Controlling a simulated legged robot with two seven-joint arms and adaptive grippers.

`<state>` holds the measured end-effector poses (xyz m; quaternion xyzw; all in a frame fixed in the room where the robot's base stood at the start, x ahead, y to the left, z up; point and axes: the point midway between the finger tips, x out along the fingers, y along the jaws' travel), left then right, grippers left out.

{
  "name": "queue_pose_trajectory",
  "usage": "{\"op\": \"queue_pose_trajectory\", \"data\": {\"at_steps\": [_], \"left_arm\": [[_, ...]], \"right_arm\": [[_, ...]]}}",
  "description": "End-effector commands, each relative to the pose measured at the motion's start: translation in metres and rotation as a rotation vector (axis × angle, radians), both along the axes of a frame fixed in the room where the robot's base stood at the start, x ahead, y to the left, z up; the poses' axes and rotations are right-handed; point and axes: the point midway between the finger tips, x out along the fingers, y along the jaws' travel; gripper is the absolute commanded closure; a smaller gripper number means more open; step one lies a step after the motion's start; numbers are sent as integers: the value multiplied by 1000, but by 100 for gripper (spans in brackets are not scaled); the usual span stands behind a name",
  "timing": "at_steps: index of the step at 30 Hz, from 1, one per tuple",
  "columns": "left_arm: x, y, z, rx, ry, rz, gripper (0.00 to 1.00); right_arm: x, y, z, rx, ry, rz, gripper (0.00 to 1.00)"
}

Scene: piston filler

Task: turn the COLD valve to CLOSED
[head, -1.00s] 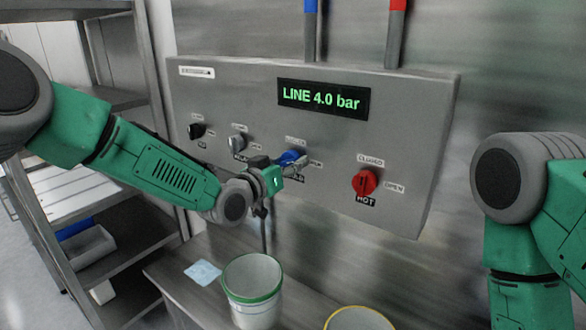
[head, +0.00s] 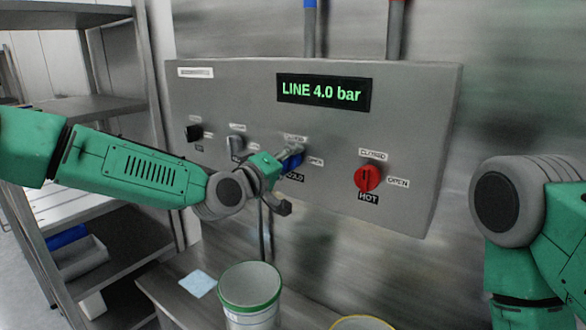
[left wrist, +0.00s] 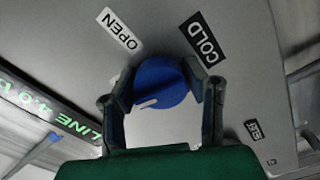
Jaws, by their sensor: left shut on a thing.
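The blue COLD valve knob (head: 293,161) is on the grey panel, with CLOSED above it, OPEN to its right and COLD below. My left gripper (head: 288,156) reaches it from the left and partly covers it. In the left wrist view the blue knob (left wrist: 160,80) sits between the two fingers of my left gripper (left wrist: 160,92), which is shut on it. The knob's white mark lies at its lower left in that view, on the side away from the COLD label (left wrist: 202,38). The OPEN label (left wrist: 119,30) is at upper left. My right gripper is out of view.
The red HOT knob (head: 367,178) is to the right on the panel (head: 415,120). A grey knob (head: 236,144) and a black knob (head: 193,132) are to the left. The display (head: 323,92) reads LINE 4.0 bar. A green-rimmed bucket (head: 250,297) stands below.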

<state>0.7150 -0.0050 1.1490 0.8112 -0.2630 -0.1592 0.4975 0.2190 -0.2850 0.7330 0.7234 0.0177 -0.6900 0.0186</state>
Motion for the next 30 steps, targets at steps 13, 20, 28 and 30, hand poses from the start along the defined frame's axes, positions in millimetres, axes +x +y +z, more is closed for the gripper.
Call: {"op": "queue_pose_trajectory", "data": {"at_steps": [13, 20, 28, 30], "left_arm": [[-3, -1, -13, -152, 140, -6, 89], [-4, -2, -12, -170, 154, -7, 89], [-4, -2, -12, -171, 155, -7, 89], [-4, -2, -12, -170, 155, -6, 53]], "right_arm": [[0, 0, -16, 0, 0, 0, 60], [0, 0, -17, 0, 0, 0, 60], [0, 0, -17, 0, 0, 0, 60], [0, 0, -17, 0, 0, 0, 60]]}}
